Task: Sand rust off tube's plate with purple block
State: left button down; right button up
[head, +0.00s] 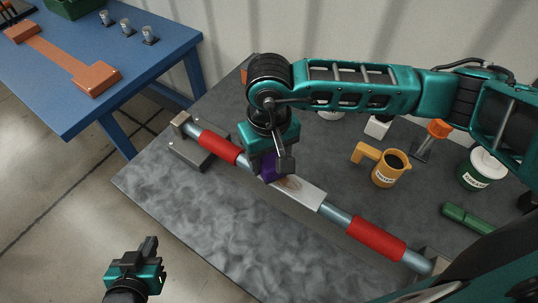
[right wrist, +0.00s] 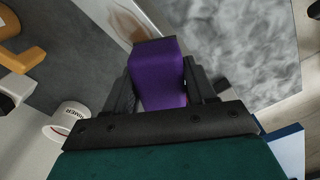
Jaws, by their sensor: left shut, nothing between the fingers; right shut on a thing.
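The tube (head: 337,217) lies across the grey table, with red bands and a pale flat plate (head: 306,192) in its middle. Brown rust (head: 289,183) marks the plate; it also shows in the right wrist view (right wrist: 125,22). My right gripper (head: 276,165) is shut on the purple block (right wrist: 158,75) at the plate's left part, beside the rust. The block (head: 266,167) is partly hidden by the gripper in the head view. Whether it touches the plate I cannot tell. My left gripper (head: 146,260) is shut and empty, off the table's front left edge.
End supports (head: 186,146) hold the tube. Behind it stand a yellow mug (head: 388,170), an orange-topped item (head: 438,129), a white-lidded tub (head: 483,168) and a green block (head: 466,219). A blue table (head: 60,108) stands at the left. The grey table's front left is clear.

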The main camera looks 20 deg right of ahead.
aim_at(285, 177)
jog(key=shift+f+b, duration=0.75)
jog(key=shift+b, duration=0.05)
jog(key=shift+s+d+r+b, duration=0.1)
jog(key=shift+s+d+b, duration=0.05)
jog(key=shift+s+d, duration=0.55)
jog(key=shift+s+d+b, duration=0.15)
jog(key=shift+s+d, duration=0.35)
jog(key=shift+s, duration=0.3)
jog(key=shift+s+d+f+b, duration=0.1)
jog(key=shift+s+d+b, duration=0.45)
jog(key=shift+s, duration=0.25)
jog(key=shift+s+d+f+b, duration=0.1)
jog(key=shift+s+d+b, duration=0.2)
jog(key=shift+s+d, duration=0.4)
